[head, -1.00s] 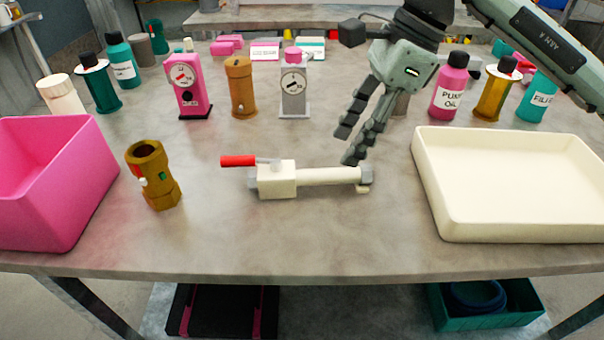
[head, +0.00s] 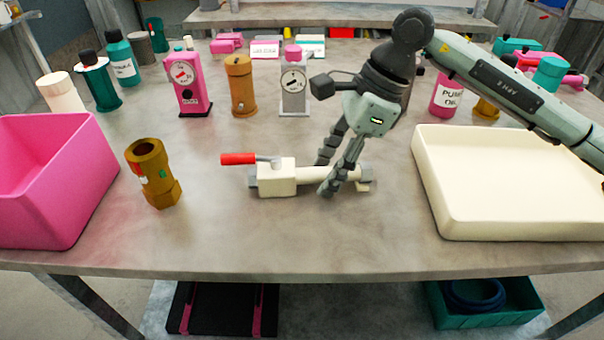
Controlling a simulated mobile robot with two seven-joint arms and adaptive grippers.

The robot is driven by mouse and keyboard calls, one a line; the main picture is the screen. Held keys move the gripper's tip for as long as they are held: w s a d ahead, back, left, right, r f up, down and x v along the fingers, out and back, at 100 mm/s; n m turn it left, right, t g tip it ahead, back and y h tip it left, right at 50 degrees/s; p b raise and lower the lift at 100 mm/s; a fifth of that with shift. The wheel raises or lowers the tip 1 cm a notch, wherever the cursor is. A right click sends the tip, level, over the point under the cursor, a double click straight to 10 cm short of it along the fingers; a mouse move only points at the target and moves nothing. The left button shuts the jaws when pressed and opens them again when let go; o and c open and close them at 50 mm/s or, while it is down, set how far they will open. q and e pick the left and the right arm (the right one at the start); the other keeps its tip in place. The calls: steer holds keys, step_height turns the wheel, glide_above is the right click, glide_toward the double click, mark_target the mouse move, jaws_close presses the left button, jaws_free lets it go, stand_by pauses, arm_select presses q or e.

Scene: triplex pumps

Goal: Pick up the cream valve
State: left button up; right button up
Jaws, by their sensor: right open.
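The cream valve (head: 277,181) lies on the grey table in the middle. It has a boxy cream body, a red lever handle (head: 238,159) pointing left, and a cream pipe running right to a grey end fitting. My right gripper (head: 325,177) is open, pointing down at the pipe part of the valve. One finger is on the near side of the pipe and the other on the far side, partly hidden. I cannot tell whether the fingers touch the pipe. My left gripper is not in view.
A pink bin (head: 85,190) and a brass fitting (head: 155,174) stand left of the valve. A cream tray (head: 520,229) sits at the right. Pink, brown and grey pump units and bottles stand behind. The table in front of the valve is clear.

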steer(key=shift+f, duration=0.25)
stand_by(0.4)
jaws_close()
steer(key=shift+r, duration=0.1)
